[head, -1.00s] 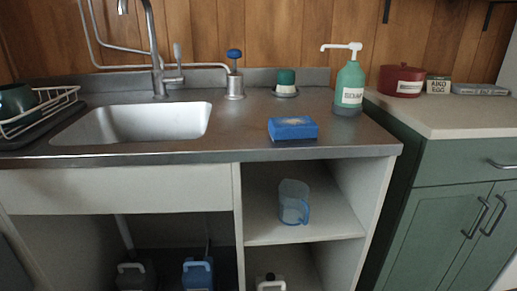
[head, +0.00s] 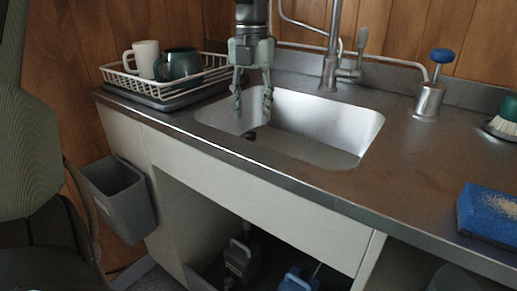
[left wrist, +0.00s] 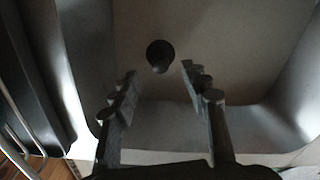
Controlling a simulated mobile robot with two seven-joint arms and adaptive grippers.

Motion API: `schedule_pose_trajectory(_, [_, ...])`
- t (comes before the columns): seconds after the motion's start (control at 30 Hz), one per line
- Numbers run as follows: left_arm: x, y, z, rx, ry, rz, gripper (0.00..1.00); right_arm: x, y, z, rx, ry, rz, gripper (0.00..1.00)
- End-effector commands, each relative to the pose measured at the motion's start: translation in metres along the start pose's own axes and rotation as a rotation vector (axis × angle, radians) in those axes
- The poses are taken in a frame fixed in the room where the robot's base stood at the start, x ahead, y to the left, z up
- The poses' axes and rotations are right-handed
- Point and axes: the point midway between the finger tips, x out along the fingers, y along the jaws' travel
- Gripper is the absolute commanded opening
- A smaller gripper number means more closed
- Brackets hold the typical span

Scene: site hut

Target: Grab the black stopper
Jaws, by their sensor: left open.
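The black stopper (left wrist: 160,56) lies on the floor of the metal sink (left wrist: 225,55), dark and round in the left wrist view. In the head view it is a small dark spot (head: 249,136) low in the basin. My left gripper (head: 253,112) points down over the left part of the sink, above the stopper. Its fingers are apart with nothing between them; in the left wrist view the gripper (left wrist: 158,83) has the stopper just beyond its fingertips. My right gripper is not in view.
A white dish rack (head: 125,78) with a white mug (head: 147,60) and a green mug (head: 180,64) stands left of the sink. The faucet (head: 332,50) rises behind it. A blue-handled dispenser (head: 430,95), a brush (head: 505,118) and a blue sponge (head: 488,214) are to the right.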

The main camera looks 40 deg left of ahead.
Motion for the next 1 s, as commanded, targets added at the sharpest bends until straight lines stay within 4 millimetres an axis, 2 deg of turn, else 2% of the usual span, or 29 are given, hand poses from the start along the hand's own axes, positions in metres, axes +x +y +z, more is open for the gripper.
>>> schedule_pose_trajectory(0.23, [0.024,0.0,-0.002,0.001,0.0,-0.003,0.46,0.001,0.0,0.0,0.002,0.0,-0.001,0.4])
schedule_pose_trajectory(0.5, [0.061,0.0,-0.003,0.0,-0.001,-0.004,0.46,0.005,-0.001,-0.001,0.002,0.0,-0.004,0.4])
schedule_pose_trajectory(0.73, [0.063,0.0,-0.003,0.0,-0.004,-0.005,0.46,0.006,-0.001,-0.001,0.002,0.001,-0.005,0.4])
schedule_pose_trajectory(1.0, [0.063,0.0,-0.003,0.0,-0.004,-0.005,0.12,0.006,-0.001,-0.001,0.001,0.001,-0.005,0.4])
